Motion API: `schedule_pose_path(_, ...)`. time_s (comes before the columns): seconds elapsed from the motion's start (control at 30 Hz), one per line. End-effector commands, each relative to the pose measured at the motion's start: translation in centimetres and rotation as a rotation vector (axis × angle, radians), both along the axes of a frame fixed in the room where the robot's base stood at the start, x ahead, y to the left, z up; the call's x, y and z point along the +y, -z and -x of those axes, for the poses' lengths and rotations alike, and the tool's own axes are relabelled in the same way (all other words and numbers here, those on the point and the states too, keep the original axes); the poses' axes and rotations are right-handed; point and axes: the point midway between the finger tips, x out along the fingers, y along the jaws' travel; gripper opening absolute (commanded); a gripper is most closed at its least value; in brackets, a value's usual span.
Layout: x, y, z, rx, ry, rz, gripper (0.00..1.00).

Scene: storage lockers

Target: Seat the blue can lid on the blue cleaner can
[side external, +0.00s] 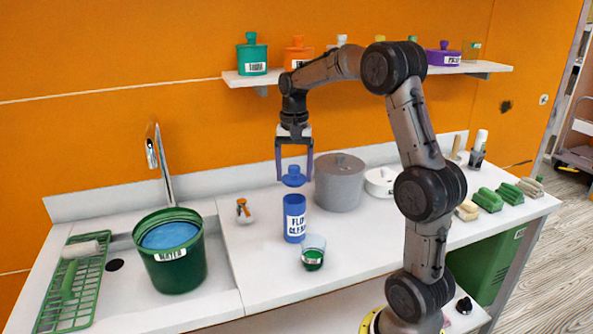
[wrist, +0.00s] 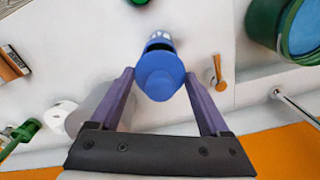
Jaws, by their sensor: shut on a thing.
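The blue can lid (side external: 294,177) is a disc with a knob on top, held between the fingers of my gripper (side external: 294,176). The blue cleaner can (side external: 294,220) stands upright on the white counter below, with a white label. The lid hangs over the can with a gap between them in the side view. In the wrist view the lid (wrist: 160,76) is between the purple fingertips of my gripper (wrist: 159,80). It covers much of the can (wrist: 158,38), whose edge and label show just beyond it. The can's mouth is mostly hidden.
A glass with green liquid (side external: 313,254) stands close in front of the can. A large grey pot (side external: 339,182) is at its right rear. A green water bucket (side external: 172,268) sits at left. A small orange-handled item (side external: 243,210) lies between. A shelf (side external: 370,71) holds lidded jars.

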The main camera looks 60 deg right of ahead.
Motion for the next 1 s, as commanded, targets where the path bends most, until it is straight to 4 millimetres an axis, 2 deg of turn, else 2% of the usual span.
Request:
schedule_pose_path(0.27,0.0,1.1,0.0,0.000,0.001,-0.001,0.26)
schedule_pose_path(0.8,0.0,4.7,0.0,0.000,0.001,-0.001,0.26)
schedule_pose_path(1.0,0.0,5.3,0.0,0.000,0.001,0.000,0.26)
